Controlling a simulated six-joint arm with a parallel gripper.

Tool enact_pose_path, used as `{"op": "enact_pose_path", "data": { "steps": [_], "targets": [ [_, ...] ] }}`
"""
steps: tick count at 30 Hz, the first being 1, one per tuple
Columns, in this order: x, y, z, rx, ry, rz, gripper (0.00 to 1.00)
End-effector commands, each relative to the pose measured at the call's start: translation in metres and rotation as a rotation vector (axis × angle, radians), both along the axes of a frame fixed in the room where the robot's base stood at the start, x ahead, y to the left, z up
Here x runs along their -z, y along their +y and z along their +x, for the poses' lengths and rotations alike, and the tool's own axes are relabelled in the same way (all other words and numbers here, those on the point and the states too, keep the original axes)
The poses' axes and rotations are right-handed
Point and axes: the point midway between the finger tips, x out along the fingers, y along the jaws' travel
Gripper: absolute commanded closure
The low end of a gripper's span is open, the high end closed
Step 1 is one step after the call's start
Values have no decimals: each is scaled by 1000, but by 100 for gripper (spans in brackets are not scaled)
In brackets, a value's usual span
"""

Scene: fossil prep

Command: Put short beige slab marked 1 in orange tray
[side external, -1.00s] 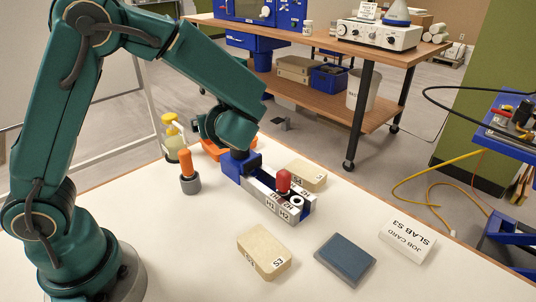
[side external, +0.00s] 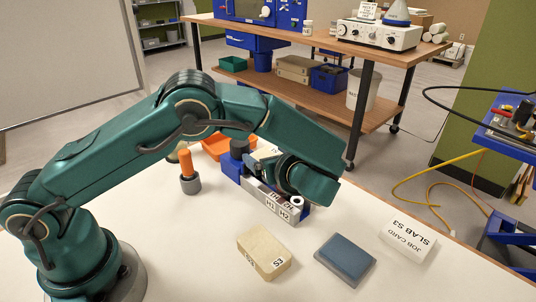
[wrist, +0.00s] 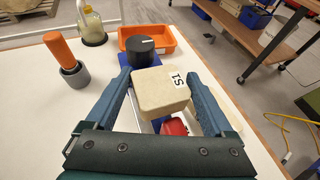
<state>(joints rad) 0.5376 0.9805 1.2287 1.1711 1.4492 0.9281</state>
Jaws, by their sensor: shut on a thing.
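My gripper (wrist: 160,95) is shut on the beige slab (wrist: 158,100) marked S1, with one finger on each side of it. The slab is held above the blue vise with the grey blocks. In the side external view a bit of the slab (side external: 266,152) shows beside my gripper, and my wrist hides most of the jaws. The orange tray (wrist: 159,34) lies beyond the vise's black knob in the wrist view. In the side external view the tray (side external: 213,147) is partly covered by my arm. The tray's visible floor looks empty.
The vise (side external: 265,198) holds grey blocks marked H1 and H2, with a red object (wrist: 174,127) below the slab. An orange-handled tool (side external: 186,165) stands left. Slab S3 (side external: 264,252), a blue-grey block (side external: 345,260) and a job card (side external: 408,236) lie in front.

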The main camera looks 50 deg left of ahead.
Motion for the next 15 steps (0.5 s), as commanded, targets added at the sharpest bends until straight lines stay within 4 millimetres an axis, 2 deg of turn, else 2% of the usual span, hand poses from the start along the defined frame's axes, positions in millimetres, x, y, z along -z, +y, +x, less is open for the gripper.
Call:
{"op": "enact_pose_path", "data": {
  "steps": [4, 10, 15],
  "targets": [
    [6, -3, 2, 0, 2, 2, 82],
    [33, -3, 1, 0, 3, 2, 82],
    [38, -3, 2, 0, -1, 1, 82]
  ]
}}
